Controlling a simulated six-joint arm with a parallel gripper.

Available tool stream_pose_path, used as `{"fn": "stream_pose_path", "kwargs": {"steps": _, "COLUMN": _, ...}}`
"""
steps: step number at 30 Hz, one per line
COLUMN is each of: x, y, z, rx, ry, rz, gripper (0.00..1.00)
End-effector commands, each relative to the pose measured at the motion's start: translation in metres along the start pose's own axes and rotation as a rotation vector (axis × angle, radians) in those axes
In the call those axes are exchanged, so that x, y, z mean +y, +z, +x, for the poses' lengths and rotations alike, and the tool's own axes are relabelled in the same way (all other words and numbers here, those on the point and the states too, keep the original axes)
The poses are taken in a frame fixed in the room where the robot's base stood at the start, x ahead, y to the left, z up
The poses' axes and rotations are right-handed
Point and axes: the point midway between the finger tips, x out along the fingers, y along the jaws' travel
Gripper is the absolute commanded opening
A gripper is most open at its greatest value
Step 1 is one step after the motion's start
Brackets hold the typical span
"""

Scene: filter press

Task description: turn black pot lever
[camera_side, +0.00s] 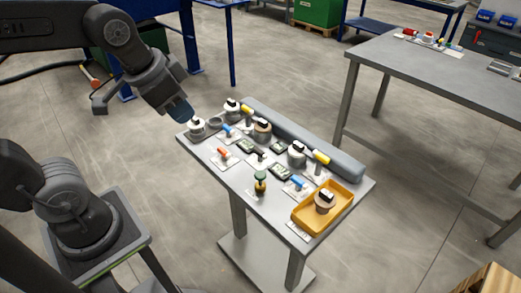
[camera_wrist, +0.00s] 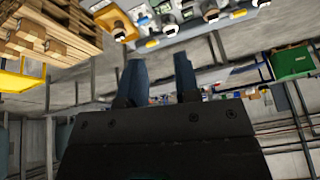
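Several levers with coloured handles stand on white plates on the small grey table (camera_side: 225,178). A small dark handle (camera_side: 260,156) near the table's middle looks like the black lever; its exact position is too small to tell. My gripper (camera_side: 181,109) hangs in the air above the table's far left corner, apart from everything on it. In the wrist view my gripper (camera_wrist: 160,78) shows two dark blue fingers set apart with nothing between them. The table items appear upside down at the top of that view, and I cannot pick out the black lever there.
An orange lever (camera_side: 223,152), blue levers (camera_side: 298,182) and yellow levers (camera_side: 320,157) crowd around the dark one. Pots with black tops (camera_side: 296,149) stand among them. A yellow tray (camera_side: 340,204) holds another pot at the right end. A grey roll-like bar (camera_side: 305,138) runs along the back edge.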

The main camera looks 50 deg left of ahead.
Motion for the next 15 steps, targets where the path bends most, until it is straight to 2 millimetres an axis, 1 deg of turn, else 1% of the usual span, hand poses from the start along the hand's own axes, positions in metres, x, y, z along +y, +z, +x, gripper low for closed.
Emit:
{"fn": "stream_pose_path", "kwargs": {"steps": 1, "x": -0.005, "y": -0.015, "z": 0.007, "rx": -0.033, "ry": 0.006, "rz": 0.071, "gripper": 0.34}}
{"fn": "stream_pose_path", "kwargs": {"steps": 4, "x": -0.015, "y": -0.043, "z": 0.023, "rx": -0.084, "ry": 0.022, "rz": 0.238, "gripper": 0.44}}
{"fn": "stream_pose_path", "kwargs": {"steps": 8, "x": -0.029, "y": -0.077, "z": 0.051, "rx": -0.143, "ry": 0.056, "rz": 0.453, "gripper": 0.45}}
{"fn": "stream_pose_path", "kwargs": {"steps": 9, "x": -0.034, "y": -0.086, "z": 0.062, "rx": -0.160, "ry": 0.070, "rz": 0.520, "gripper": 0.45}}
{"fn": "stream_pose_path", "kwargs": {"steps": 11, "x": -0.040, "y": -0.100, "z": 0.079, "rx": -0.185, "ry": 0.095, "rz": 0.619, "gripper": 0.45}}
{"fn": "stream_pose_path", "kwargs": {"steps": 14, "x": -0.051, "y": -0.118, "z": 0.112, "rx": -0.223, "ry": 0.141, "rz": 0.782, "gripper": 0.45}}
{"fn": "stream_pose_path", "kwargs": {"steps": 15, "x": -0.056, "y": -0.125, "z": 0.127, "rx": -0.236, "ry": 0.163, "rz": 0.848, "gripper": 0.45}}
